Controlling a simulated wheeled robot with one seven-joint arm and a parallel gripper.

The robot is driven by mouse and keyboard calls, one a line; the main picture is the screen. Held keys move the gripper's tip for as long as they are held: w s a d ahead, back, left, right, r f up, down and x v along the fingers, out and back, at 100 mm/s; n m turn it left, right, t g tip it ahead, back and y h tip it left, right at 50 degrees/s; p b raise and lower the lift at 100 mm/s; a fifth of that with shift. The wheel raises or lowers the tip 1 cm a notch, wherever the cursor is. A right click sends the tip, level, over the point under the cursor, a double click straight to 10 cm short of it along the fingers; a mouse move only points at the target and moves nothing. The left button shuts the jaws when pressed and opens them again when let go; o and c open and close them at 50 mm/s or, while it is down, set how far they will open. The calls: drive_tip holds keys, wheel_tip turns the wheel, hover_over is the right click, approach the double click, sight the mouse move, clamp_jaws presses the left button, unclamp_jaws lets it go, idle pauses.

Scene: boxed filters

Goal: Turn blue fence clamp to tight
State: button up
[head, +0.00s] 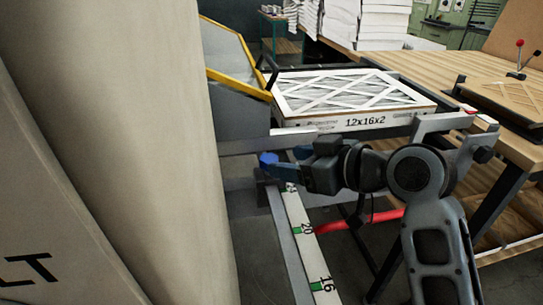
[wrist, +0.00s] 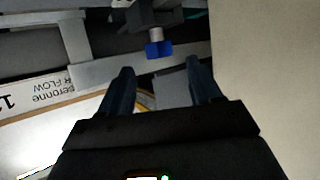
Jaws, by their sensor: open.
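The blue fence clamp (head: 268,160) is a small knob at the left end of the metal fence bar, above the numbered scale (head: 300,228). In the wrist view the blue clamp (wrist: 158,49) hangs from a dark block, just beyond my fingertips and roughly between them. My gripper (head: 302,161) reaches in from the right, with its tips close to the clamp's right side. In the wrist view my gripper (wrist: 160,75) has its two fingers spread with nothing between them. I cannot tell from these frames whether the clamp is loose or tight.
A boxed filter (head: 352,92) marked 12x16x2 lies behind my gripper. A large beige surface (head: 150,150) fills the left of the head view. A wooden workbench (head: 450,72) stands at right. A red hose (head: 375,218) runs below my arm.

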sight(272, 160)
drive_tip(key=shift+x, duration=2.45)
drive_tip(key=c, duration=1)
drive_tip(key=shift+s+a+r+m+t+h+p, duration=0.1)
drive_tip(key=shift+m+t+h+p, duration=0.25)
drive_tip(key=shift+p, duration=0.4)
drive_tip(key=shift+c, duration=0.3)
drive_tip(key=shift+m+t+h, duration=0.25)
drive_tip(key=shift+m+t, duration=0.1)
drive_tip(key=shift+m, duration=0.1)
drive_tip(key=o, duration=1.1)
drive_tip(key=shift+c, duration=0.2)
